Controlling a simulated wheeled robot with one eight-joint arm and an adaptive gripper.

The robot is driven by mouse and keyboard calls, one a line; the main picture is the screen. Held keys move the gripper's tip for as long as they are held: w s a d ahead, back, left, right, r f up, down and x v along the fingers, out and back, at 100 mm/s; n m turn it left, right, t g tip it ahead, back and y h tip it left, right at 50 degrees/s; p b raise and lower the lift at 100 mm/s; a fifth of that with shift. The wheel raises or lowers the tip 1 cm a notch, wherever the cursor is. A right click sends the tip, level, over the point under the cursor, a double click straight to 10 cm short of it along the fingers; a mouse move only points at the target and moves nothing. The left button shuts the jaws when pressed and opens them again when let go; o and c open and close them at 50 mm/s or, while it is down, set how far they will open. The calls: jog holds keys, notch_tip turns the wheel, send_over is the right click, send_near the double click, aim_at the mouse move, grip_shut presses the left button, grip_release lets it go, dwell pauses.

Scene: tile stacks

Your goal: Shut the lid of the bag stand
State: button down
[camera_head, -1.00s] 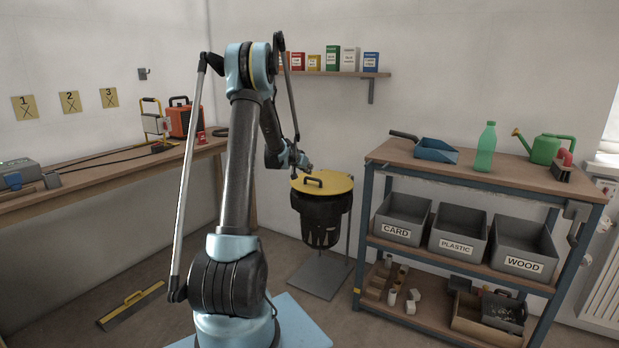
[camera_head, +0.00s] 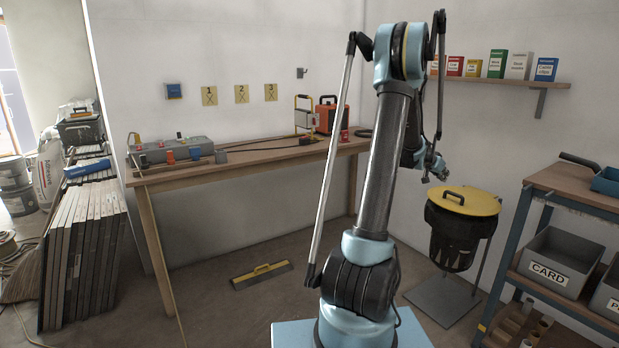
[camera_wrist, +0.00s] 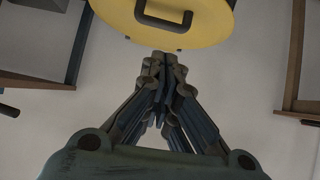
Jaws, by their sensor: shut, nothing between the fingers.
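The bag stand (camera_head: 457,245) is a dark holder with a black bag on a thin post and a grey floor plate. Its round yellow lid (camera_head: 475,203) with a dark handle lies flat over the top, looking shut. The lid also shows at the top of the wrist view (camera_wrist: 215,30), cut off by the frame. My gripper (camera_head: 437,174) is above and left of the lid, seemingly apart from it. In the wrist view my gripper (camera_wrist: 163,60) has its fingers together, empty, just below the lid's edge in the picture.
A shelf unit (camera_head: 520,225) with grey bins stands close right of the bag stand. A workbench (camera_head: 250,160) runs along the back left wall. Stacked boards (camera_head: 85,255) lean at far left.

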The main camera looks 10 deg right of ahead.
jog(key=s+a+r+n+y, duration=0.2)
jog(key=s+a, duration=0.2)
jog(key=a, duration=0.7)
jog(key=s+a+r+n+y, duration=0.15)
jog(key=s+a, duration=0.25)
jog(key=a, duration=0.7)
jog(key=s+a+r+n+y, duration=0.15)
jog(key=s+a, duration=0.25)
jog(key=a, duration=0.6)
jog(key=s+a+f+n+g+y, duration=0.1)
jog(key=s+a+f+n, duration=0.3)
jog(key=s+a, duration=0.7)
jog(key=s+a+f+n+g+y, duration=0.1)
jog(key=s+a+f+n+y, duration=0.2)
jog(key=s+a+f, duration=0.4)
jog(key=s+a+n, duration=0.1)
jog(key=s+a, duration=0.3)
jog(key=s, duration=0.4)
jog(key=shift+a+y, duration=0.35)
jog(key=shift+y, duration=0.05)
